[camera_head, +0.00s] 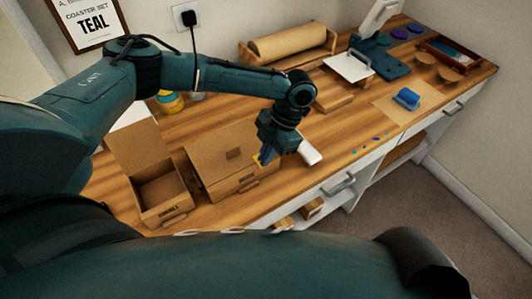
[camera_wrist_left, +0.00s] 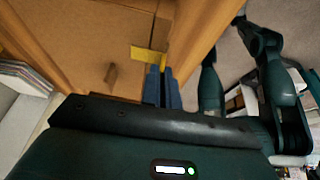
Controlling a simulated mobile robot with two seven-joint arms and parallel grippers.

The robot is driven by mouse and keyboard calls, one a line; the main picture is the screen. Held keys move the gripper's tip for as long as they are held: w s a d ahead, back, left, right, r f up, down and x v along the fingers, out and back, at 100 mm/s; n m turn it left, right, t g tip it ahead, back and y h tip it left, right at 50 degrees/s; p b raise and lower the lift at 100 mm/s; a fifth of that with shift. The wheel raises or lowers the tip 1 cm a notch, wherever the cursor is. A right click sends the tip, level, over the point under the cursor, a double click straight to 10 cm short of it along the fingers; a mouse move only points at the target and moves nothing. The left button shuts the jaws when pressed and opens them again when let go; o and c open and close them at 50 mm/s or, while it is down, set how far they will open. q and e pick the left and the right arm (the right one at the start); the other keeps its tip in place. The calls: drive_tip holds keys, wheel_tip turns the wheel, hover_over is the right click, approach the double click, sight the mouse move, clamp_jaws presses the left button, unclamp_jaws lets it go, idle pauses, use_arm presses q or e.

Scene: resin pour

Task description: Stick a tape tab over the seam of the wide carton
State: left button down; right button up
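The wide carton (camera_head: 215,165) stands closed on the bench, with a small brown patch on its top and print on its front. Its brown top also shows in the left wrist view (camera_wrist_left: 70,50), with a line like the seam near the tape. My left gripper (camera_head: 267,152) is over the carton's right end, pointing down. In the left wrist view its two blue fingers (camera_wrist_left: 162,85) are close together on a yellow tape tab (camera_wrist_left: 148,55). The tab sticks out to the left at the fingertips, close to the carton; I cannot tell if it touches. My right gripper is not in view.
An open small carton (camera_head: 157,190) stands left of the wide one. A white object (camera_head: 309,152) lies just right of my left gripper. A paper roll (camera_head: 290,43) and a blue press (camera_head: 380,62) stand at the back. A blue item (camera_head: 406,98) rests on a brown sheet.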

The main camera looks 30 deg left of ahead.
use_arm(q)
drive_tip(key=c, duration=1.6)
unclamp_jaws()
drive_tip(key=shift+r+p, duration=0.85)
drive_tip(key=shift+r, duration=3.15)
